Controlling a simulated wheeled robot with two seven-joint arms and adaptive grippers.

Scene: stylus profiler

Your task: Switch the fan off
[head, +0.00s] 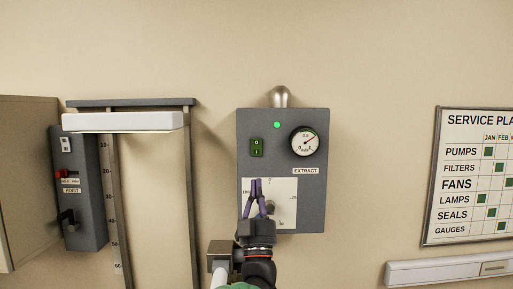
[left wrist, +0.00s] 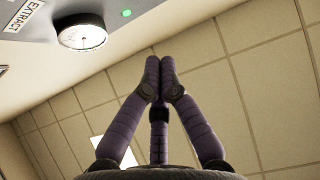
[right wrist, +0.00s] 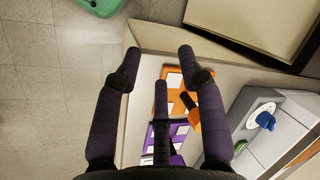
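A grey panel labelled EXTRACT (head: 306,171) hangs on the wall. It carries a dark green rocker switch (head: 257,147) marked O at the top and I at the bottom, a lit green lamp (head: 277,125) and a round gauge (head: 308,142). My left gripper (head: 256,181) is shut and empty, its fingers pointing up just below the switch in the head view. It hides part of a white scale plate (head: 285,190). In the left wrist view its fingertips (left wrist: 159,64) meet; the switch is not visible there. My right gripper (right wrist: 158,54) is open and empty.
A grey box labelled HOIST (head: 84,220) with a red control and a dark lever is at the left. A white lamp bar (head: 122,122) and a service board (head: 475,180) flank the panel. Orange and purple trays (right wrist: 178,83) lie below the right gripper.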

